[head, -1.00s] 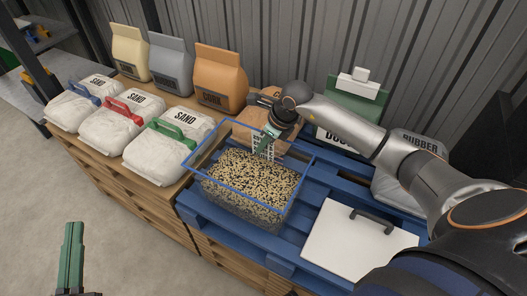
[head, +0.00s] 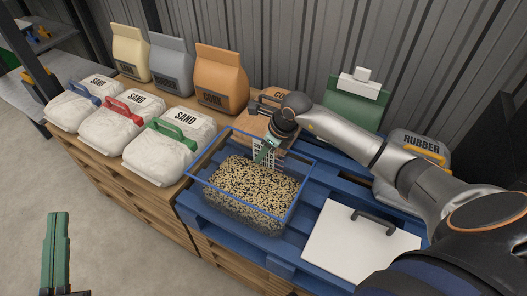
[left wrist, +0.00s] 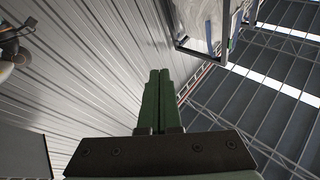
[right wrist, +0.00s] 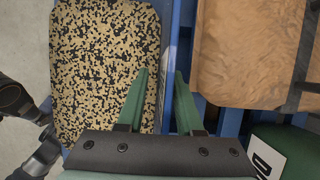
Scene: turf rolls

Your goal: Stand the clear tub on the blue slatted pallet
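The clear tub (head: 240,219) has a blue rim and is partly filled with black-and-tan granules. It stands upright over the left end of the blue slatted pallet (head: 287,251); whether its whole base rests there is hidden. My right gripper (head: 262,153) is at the tub's far wall. In the right wrist view, its fingers (right wrist: 162,72) are apart, one over the granules and one outside the wall, and no grip shows. My left gripper (head: 58,218) is away at the lower left, over the floor. Its fingers touch in the left wrist view (left wrist: 158,75), with nothing between them.
A white lid-like board (head: 345,245) with a dark handle lies on the pallet's right. White sand bags (head: 169,145) stand on the wooden stack at left, paper bags (head: 220,80) behind.

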